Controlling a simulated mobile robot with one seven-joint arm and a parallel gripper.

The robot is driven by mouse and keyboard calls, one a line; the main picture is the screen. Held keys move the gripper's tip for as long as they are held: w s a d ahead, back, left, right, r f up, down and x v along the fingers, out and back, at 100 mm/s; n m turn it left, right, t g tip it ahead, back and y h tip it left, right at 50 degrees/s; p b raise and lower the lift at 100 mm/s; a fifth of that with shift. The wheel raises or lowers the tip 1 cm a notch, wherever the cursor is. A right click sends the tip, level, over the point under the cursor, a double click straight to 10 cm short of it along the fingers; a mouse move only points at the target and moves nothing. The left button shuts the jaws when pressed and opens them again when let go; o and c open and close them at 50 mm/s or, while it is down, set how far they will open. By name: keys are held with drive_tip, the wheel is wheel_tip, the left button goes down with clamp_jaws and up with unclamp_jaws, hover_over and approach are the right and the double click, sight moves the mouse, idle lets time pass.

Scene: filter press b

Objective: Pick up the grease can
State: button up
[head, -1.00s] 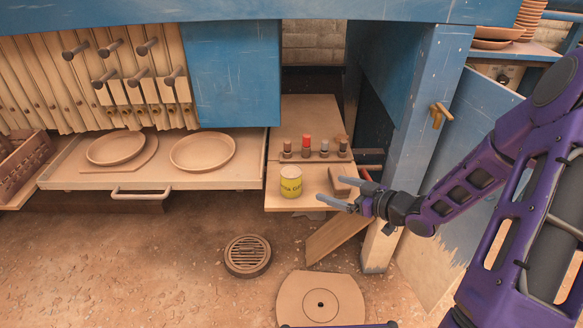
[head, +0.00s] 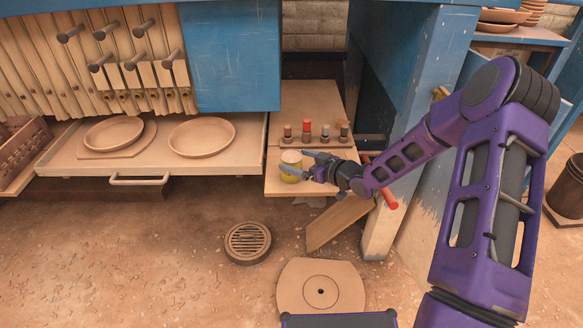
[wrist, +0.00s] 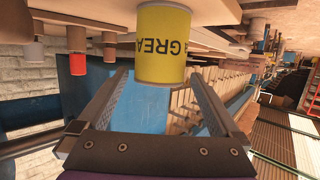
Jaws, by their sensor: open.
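The grease can (head: 289,179) is a small yellow can with a pale lid, upright near the front of the wooden shelf (head: 285,190). My gripper (head: 293,161) is open and reaches it from the right. In the head view one finger crosses in front of the can and the other points past its far side. In the wrist view the yellow can (wrist: 163,45), lettered "GREA", appears inverted at the top, centred between and around the tips of the spread fingers (wrist: 160,75). I see no grip on it; whether a finger touches it I cannot tell.
Several small cylinders, one with a red top (head: 306,129), stand in a row behind the can. A red bar (head: 387,197) lies under my arm. A blue post (head: 410,130) stands right of the shelf. A tray with two plates (head: 202,138) is to the left.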

sight(291, 155)
drive_tip(key=shift+x, duration=1.5)
drive_tip(key=c, duration=1.5)
drive_tip(key=shift+r, duration=0.15)
clamp_jaws()
